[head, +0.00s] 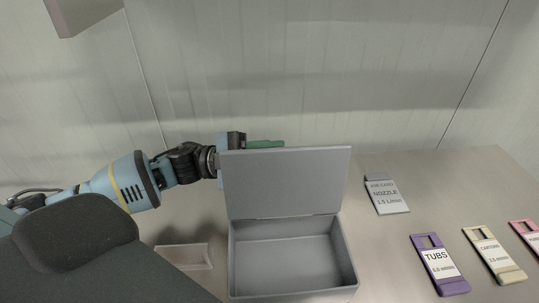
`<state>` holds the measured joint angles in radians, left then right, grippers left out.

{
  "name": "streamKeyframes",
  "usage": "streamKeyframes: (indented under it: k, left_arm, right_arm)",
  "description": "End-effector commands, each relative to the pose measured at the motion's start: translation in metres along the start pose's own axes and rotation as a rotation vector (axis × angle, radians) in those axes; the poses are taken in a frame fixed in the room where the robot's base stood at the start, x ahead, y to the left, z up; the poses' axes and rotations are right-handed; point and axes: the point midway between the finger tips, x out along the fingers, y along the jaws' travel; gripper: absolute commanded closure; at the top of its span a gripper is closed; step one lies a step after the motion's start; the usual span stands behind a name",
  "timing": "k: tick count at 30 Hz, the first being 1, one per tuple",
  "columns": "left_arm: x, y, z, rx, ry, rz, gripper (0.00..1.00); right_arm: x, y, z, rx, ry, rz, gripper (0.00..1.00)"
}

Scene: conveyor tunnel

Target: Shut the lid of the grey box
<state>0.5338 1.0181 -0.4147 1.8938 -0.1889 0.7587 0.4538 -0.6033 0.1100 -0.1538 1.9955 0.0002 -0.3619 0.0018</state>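The grey box (293,294) stands on the table in the head view, and its inside is empty. Its lid (285,182) stands up, hinged at the box's far edge. My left gripper (262,144) is behind the lid, near its top left corner. A green finger part shows above the lid's top edge; the rest of the fingers is hidden by the lid. I cannot tell whether it touches the lid or whether it is open. My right gripper is not in view.
A grey tag (388,196), a purple tag (438,264), a cream tag (493,255) and a pink tag (527,236) lie to the right. A small pale tray (184,257) lies left of the box. A pale panelled wall (300,70) stands behind the table.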

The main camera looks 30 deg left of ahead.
Motion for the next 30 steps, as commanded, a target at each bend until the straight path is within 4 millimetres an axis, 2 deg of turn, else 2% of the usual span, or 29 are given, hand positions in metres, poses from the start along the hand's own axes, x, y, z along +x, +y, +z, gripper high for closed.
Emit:
streamKeyframes:
  k: [8,17,30]
  left_arm:
    - [0.0018,0.0005,0.0005,-0.001,-0.001,0.000,0.64]
    - [0.0015,0.0004,0.0004,-0.001,-0.001,0.000,1.00]
    - [-0.0006,-0.0010,0.0001,0.011,-0.001,0.005,1.00]
  right_arm:
    - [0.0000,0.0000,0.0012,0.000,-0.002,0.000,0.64]
    - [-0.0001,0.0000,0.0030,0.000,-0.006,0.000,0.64]
    - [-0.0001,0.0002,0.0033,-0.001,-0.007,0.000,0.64]
